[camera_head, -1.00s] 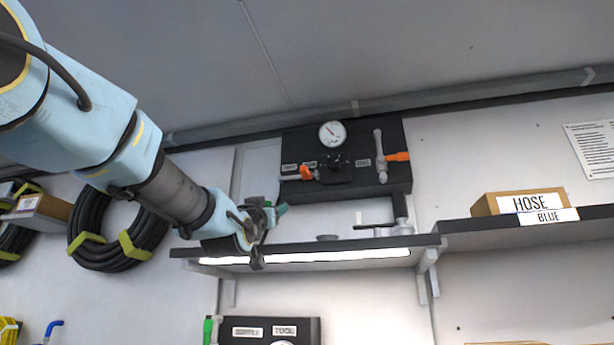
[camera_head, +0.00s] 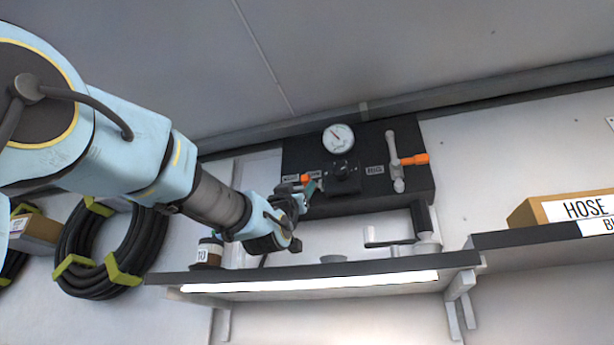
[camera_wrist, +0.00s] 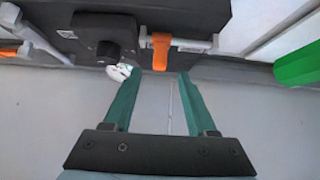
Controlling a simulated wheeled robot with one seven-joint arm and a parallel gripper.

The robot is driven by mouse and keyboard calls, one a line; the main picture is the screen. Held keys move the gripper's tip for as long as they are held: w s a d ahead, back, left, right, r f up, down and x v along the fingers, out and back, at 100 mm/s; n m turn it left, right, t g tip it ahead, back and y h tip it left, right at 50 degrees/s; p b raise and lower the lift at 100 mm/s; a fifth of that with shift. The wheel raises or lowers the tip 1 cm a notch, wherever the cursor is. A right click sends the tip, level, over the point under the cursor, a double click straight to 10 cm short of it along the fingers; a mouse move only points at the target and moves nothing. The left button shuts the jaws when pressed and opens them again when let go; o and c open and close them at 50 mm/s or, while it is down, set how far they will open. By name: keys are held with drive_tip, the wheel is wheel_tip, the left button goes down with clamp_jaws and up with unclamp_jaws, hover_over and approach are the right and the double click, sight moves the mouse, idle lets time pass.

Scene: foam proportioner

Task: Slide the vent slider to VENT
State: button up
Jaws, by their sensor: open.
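The vent slider looks like the orange tab on a short pale bar at the left of the dark panel (camera_head: 415,185). In the head view the orange tab (camera_head: 304,179) is partly behind my gripper (camera_head: 311,189). In the wrist view the orange tab (camera_wrist: 160,50) lies just beyond and between my open green fingertips (camera_wrist: 156,78), with nothing clearly held. Small labels sit by the bar, too small to read. Contact between fingers and tab cannot be told.
A black knob (camera_head: 343,172) sits right of the slider, below a round gauge (camera_head: 338,138). An orange-handled valve (camera_head: 413,160) is farther right. A lit shelf (camera_head: 330,277) runs below, with a jar (camera_head: 207,252) and a grey crank-like part (camera_head: 420,232). A green object (camera_wrist: 298,66) is at the wrist view's right.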

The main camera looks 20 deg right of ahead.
sight(305, 182)
drive_tip(key=p+x, duration=0.4)
drive_tip(key=x, duration=0.3)
drive_tip(key=shift+w+d+r+p, duration=0.15)
drive_tip(key=shift+r+p, duration=0.1)
drive_tip(key=shift+p, duration=0.05)
clamp_jaws()
idle(1.1)
